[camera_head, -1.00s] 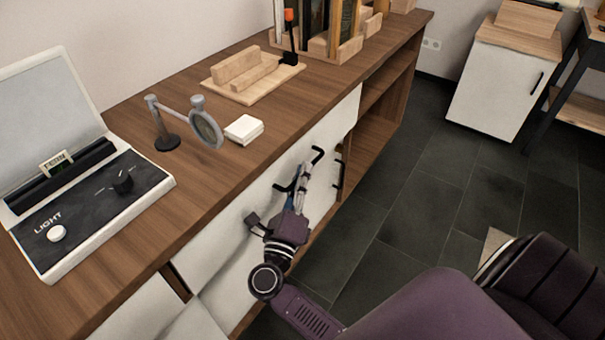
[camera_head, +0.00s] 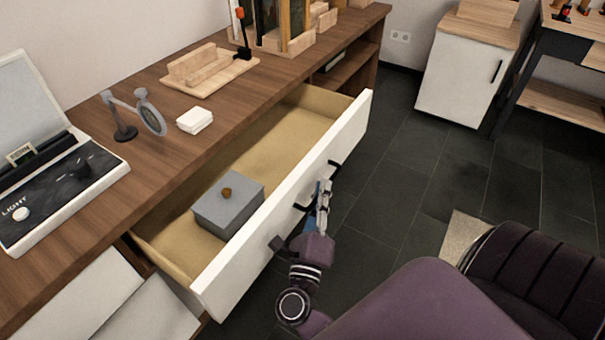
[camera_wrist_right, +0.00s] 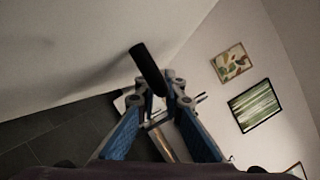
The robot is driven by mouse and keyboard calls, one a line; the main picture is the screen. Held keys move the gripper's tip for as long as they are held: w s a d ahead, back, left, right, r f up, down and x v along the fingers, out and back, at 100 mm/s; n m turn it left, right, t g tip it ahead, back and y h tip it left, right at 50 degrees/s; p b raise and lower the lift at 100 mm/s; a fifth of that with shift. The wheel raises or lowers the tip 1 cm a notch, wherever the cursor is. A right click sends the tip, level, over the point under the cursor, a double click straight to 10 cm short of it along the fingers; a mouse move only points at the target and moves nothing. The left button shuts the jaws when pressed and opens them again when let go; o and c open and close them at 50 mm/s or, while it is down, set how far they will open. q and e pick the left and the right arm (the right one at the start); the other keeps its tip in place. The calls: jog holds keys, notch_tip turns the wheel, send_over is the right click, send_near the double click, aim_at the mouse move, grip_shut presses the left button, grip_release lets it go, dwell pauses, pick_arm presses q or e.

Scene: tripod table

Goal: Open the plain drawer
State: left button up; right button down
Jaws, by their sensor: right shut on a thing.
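The plain drawer (camera_head: 285,205), with a white front and pale wood inside, stands pulled well out of the brown cabinet in the head view. A grey box with a small brown knob (camera_head: 228,205) sits inside it toward the near left end. My right gripper (camera_head: 323,190) is at the outer face of the drawer front, shut on its black handle (camera_head: 335,168). In the right wrist view the dark handle (camera_wrist_right: 147,68) lies between the blue-padded fingers (camera_wrist_right: 160,92). Part of the handle is hidden by the gripper. My left gripper is not in view.
The wooden cabinet top (camera_head: 140,165) carries a light box (camera_head: 60,180), a magnifier on a stand (camera_head: 150,115), white blocks (camera_head: 195,120) and a wooden holder (camera_head: 210,70). A white cabinet (camera_head: 465,75) stands at the back right. The dark tiled floor (camera_head: 415,175) right of the drawer is clear.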

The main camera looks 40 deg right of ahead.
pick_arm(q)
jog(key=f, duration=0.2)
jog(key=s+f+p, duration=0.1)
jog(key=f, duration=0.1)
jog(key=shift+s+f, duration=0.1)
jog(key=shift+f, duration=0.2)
pick_arm(e)
jog(key=s+d, duration=0.3)
jog(key=s, duration=0.4)
jog(key=shift+s+f, duration=0.1)
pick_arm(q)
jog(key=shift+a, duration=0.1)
pick_arm(e)
jog(key=c, duration=2.3)
grip_release()
jog(key=shift+a, duration=0.1)
jog(key=v, duration=1.2)
